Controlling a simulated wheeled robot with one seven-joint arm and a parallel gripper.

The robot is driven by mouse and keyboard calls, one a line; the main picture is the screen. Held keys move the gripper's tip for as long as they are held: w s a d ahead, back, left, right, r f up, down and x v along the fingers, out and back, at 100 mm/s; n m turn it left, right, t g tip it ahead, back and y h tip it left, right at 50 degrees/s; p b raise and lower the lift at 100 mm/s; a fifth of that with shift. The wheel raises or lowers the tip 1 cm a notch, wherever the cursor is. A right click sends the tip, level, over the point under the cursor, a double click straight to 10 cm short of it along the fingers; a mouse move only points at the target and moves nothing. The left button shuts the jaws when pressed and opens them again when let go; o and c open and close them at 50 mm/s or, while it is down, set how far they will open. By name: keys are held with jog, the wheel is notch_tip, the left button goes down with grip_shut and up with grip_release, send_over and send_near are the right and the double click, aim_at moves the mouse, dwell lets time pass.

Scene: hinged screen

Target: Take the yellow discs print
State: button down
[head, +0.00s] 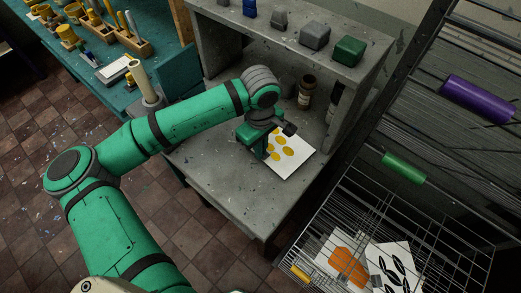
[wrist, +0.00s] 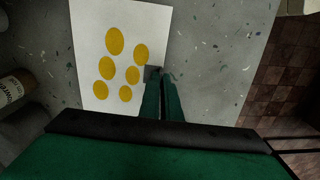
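The yellow discs print (head: 295,161) is a white sheet with several yellow ovals. It lies on the grey bench top, partly hidden by my gripper in the head view. In the wrist view the print (wrist: 90,30) shows its ovals, with a small dark grey tab (wrist: 149,72) at its right edge. My gripper (head: 265,150) is low over the print's edge. In the wrist view its green fingers (wrist: 162,78) are close together at the tab and look shut on it. The fingertips partly hide the tab, and the print looks flat on the bench.
Bottles (head: 307,92) stand under the grey shelf (head: 270,42), which carries coloured blocks. A wire rack (head: 440,230) at right holds an orange print (head: 348,267) and a black leaf print (head: 400,268). Green (head: 404,168) and purple (head: 482,100) rollers are near the rack. The bench front is clear.

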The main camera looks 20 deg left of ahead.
jog(key=shift+s+a+r, duration=0.15)
jog(key=shift+a+r, duration=0.1)
jog(key=shift+r, duration=0.5)
jog(key=shift+d+r, duration=0.1)
jog(key=shift+r, duration=0.6)
